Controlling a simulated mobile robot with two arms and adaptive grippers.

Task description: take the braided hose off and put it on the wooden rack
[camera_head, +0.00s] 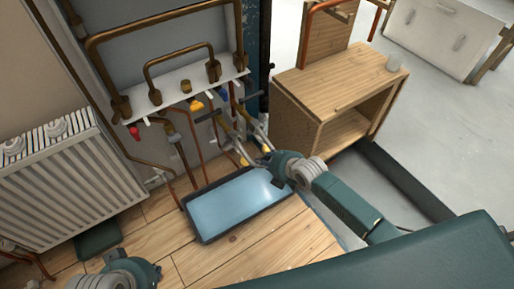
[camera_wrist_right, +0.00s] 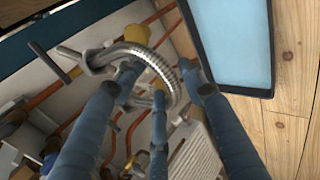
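The braided hose (camera_wrist_right: 148,58) shows in the right wrist view as a silver loop curving among copper pipes and yellow valve parts. My right gripper (camera_wrist_right: 158,78) has its three blue fingers spread around the loop, with the fingertips near or at it. I cannot tell whether they touch it. In the head view my right gripper (camera_head: 235,132) reaches to the pipes below the white manifold board, and the hose is hard to make out there. My left gripper (camera_head: 120,272) is cut off at the bottom left, fingers unclear. A wooden rack (camera_head: 335,85) stands to the right, with a red pipe on its upright board.
A blue tray (camera_head: 205,232) lies on the wood floor below the pipes. A white radiator (camera_head: 75,185) stands at the left. A white cabinet (camera_head: 445,35) is behind.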

